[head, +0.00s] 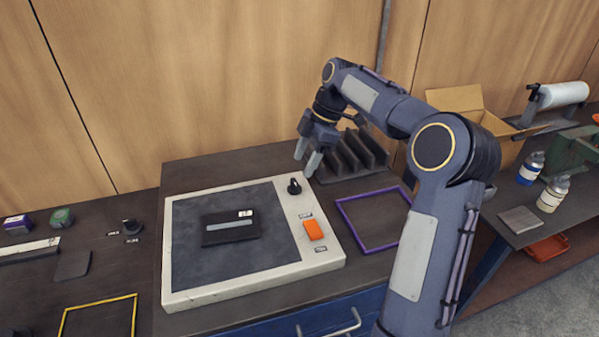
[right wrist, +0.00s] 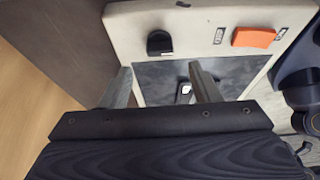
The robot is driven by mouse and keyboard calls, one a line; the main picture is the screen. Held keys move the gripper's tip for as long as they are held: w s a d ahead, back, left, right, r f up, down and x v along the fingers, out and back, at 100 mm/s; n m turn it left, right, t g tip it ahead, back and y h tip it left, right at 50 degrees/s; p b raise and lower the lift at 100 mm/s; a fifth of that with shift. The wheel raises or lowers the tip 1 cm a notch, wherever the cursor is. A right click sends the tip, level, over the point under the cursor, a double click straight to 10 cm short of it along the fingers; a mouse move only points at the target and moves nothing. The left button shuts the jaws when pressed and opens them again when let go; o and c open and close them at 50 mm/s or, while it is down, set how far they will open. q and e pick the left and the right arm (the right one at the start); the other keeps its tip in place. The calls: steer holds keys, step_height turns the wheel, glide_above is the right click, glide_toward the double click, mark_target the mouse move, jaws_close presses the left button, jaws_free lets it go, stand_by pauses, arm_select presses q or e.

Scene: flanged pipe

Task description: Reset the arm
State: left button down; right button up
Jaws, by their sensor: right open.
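My right arm comes in from the right in the head view and bends over the bench. My right gripper (head: 308,163) is open and empty, with its fingers pointing down near the back right corner of a pale panel (head: 180,289). It also shows in the right wrist view (right wrist: 162,82), its two fingers apart. A black knob (head: 294,187) on the panel is just below the fingertips in the head view; it also shows in the right wrist view (right wrist: 159,43). The left gripper is not in view.
A dark case (head: 230,228) lies on the panel's grey area, left of an orange switch (head: 313,230). A purple frame (head: 372,248) and a yellow frame (head: 98,301) mark the surfaces. A cardboard box (head: 500,135) is at right.

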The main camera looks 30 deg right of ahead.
steer(key=shift+v, duration=0.95)
steer(key=s+a+r+m+t+h, duration=0.1)
steer(key=s+a+r+m, duration=0.1)
steer(key=s+a+m, duration=0.35)
steer(key=s+a+r+m+t, duration=0.1)
steer(key=s+a+m, duration=0.1)
steer(key=s, duration=0.6)
steer(key=s+a+f+m+t, duration=0.1)
steer(key=s+a+f+m, duration=0.2)
steer(key=s, duration=0.4)
steer(key=s+a+f+m+t, duration=0.1)
steer(key=s+a+f+m, duration=0.3)
steer(key=s+f+m, duration=0.2)
steer(key=shift+s+a+f+t+y, duration=0.3)
steer(key=shift+s+t, duration=0.1)
steer(key=shift+s, duration=0.55)
steer(key=shift+d+m, duration=0.1)
steer(key=shift+m, duration=0.15)
